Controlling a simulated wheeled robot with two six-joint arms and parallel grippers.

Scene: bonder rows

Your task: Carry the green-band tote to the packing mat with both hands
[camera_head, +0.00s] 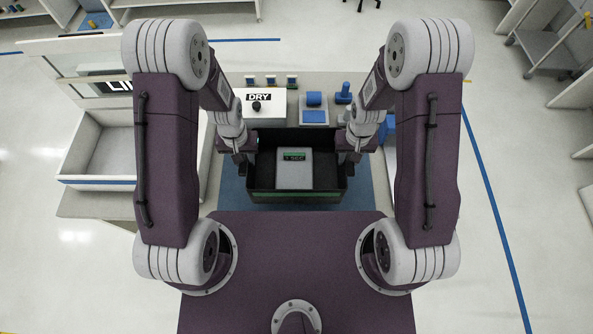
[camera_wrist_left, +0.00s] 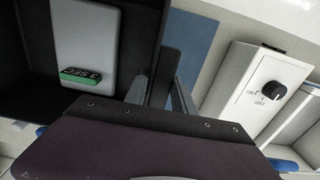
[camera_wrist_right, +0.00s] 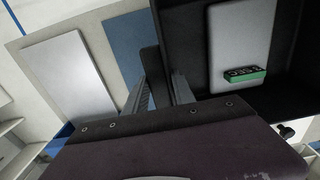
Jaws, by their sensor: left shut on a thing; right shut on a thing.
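The green-band tote (camera_head: 262,186) is a black open box with a green stripe along its lower front, in the middle of the head view. Inside it lies a grey panel (camera_head: 294,175) with a green-edged label block. My left gripper (camera_head: 246,157) is shut on the tote's left wall, which also shows in the left wrist view (camera_wrist_left: 152,50). My right gripper (camera_head: 347,158) is shut on the right wall, also visible in the right wrist view (camera_wrist_right: 163,30). The blue packing mat (camera_head: 231,191) shows below and around the tote; I cannot tell whether the tote touches it.
Behind the tote stand a white box (camera_head: 270,112) with a black knob and a DRY sign, small cups, and blue items (camera_head: 315,116) on a grey base. A white open bin (camera_head: 98,181) is at the left. Open floor lies to the right.

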